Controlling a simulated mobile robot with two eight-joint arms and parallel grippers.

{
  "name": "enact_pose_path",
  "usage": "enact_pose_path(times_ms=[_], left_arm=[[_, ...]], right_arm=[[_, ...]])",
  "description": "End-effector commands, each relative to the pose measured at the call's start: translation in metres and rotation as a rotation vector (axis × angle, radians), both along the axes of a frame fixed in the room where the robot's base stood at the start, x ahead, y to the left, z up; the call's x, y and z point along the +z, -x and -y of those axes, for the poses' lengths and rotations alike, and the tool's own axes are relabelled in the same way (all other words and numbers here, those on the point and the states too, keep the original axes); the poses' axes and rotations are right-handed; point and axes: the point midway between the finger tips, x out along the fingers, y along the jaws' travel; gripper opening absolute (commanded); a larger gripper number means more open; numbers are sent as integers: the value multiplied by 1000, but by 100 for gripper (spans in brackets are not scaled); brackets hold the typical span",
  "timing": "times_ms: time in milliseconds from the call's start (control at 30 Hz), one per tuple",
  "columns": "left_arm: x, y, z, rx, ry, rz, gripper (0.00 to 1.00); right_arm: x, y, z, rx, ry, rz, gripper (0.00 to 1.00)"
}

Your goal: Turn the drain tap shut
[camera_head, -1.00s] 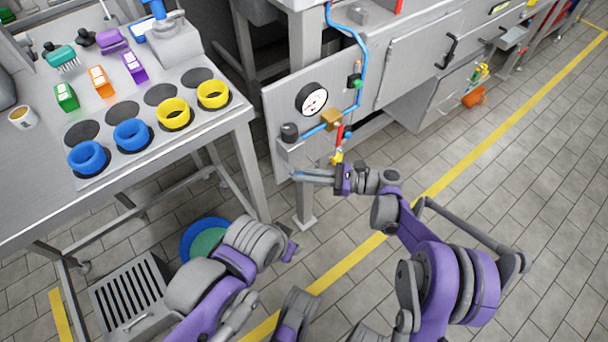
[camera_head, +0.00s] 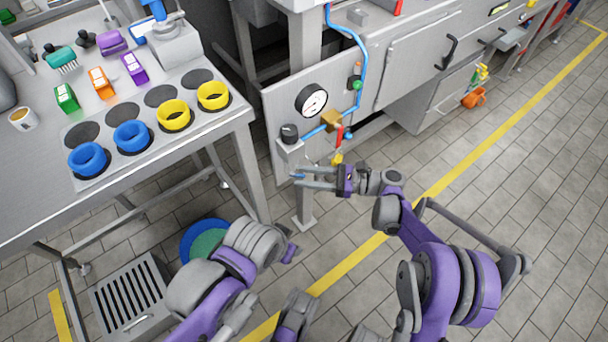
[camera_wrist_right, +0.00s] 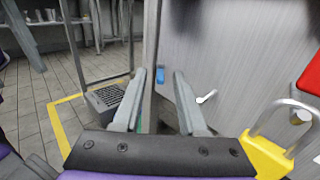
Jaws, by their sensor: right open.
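My right gripper (camera_head: 297,180) is in front of the grey panel, below its pipework, with its two fingers apart and nothing between them. In the right wrist view its fingers (camera_wrist_right: 158,100) straddle the panel's edge, with a small blue piece (camera_wrist_right: 160,76) beyond them. A small pale lever (camera_wrist_right: 207,97) sticks out just right of the fingers. I cannot tell for sure which fitting is the drain tap. A red lever (camera_head: 339,137) hangs at the brass block, above a yellow padlock (camera_head: 337,158). My left arm is low in the middle; its fingers cannot be made out.
A gauge (camera_head: 312,99), a black knob (camera_head: 289,132) and a blue pipe (camera_head: 358,60) are on the panel. A steel table (camera_head: 30,190) with blue and yellow rings stands at left. A floor grate (camera_head: 130,295) lies below it.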

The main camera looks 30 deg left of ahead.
Motion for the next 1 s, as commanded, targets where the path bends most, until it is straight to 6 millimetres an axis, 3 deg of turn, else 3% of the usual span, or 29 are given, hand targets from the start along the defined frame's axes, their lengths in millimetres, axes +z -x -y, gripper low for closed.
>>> enact_pose_path(times_ms=[500,900,933,1000], left_arm=[[14,3,0,0,0,0,50],[15,3,0,0,0,1,50],[15,3,0,0,0,1,50],[15,3,0,0,0,1,50]], right_arm=[[1,-36,84,-3,1,0,41],[0,-40,95,-1,1,0,41],[0,-40,95,-1,1,0,39],[-1,-40,93,-5,1,8,27]])
